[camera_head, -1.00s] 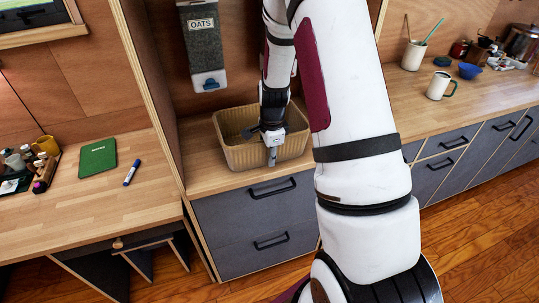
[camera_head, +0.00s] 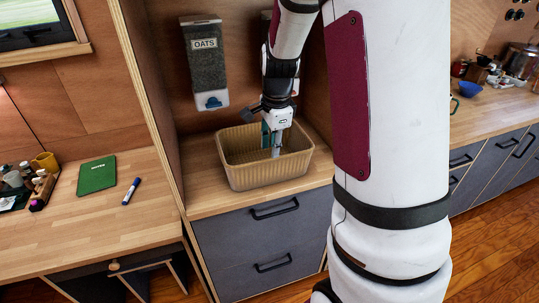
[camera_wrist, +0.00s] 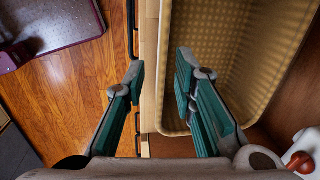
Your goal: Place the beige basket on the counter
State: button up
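The beige basket (camera_head: 265,178) stands upright on the wooden top of a grey drawer unit, inside a wood-panelled niche. It is ribbed and looks empty. My gripper (camera_head: 273,150) is at its near rim, pointing down. In the wrist view, the gripper (camera_wrist: 160,70) is open, with one finger outside the basket (camera_wrist: 235,50) and the other over its inside, so the rim lies between them. I cannot tell whether either finger touches the wall. The long wooden counter (camera_head: 478,118) runs along the right, partly hidden by my arm.
An oats dispenser (camera_head: 204,65) hangs above the basket, with another partly hidden behind my arm. A desk (camera_head: 90,222) at left holds a green book (camera_head: 97,175), a blue marker (camera_head: 131,191) and small bottles. The right counter bears a blue bowl (camera_head: 470,90) and a pot (camera_head: 520,60).

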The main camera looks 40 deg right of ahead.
jog(key=s+a+r+n+t, duration=0.1)
jog(key=s+a+r+n, duration=0.4)
jog(key=r, duration=0.3)
jog(key=s+a+r+n+t, duration=0.1)
jog(key=s+a+r+n, duration=0.3)
jog(key=s+a+n, duration=0.2)
jog(key=s+a+r+n+t, duration=0.1)
jog(key=s+a+r+n, duration=0.4)
jog(key=s+n, duration=0.4)
jog(key=shift+s+a+n+t, duration=0.2)
jog(key=shift+a+n+t, duration=0.1)
jog(key=shift+a+t, duration=0.1)
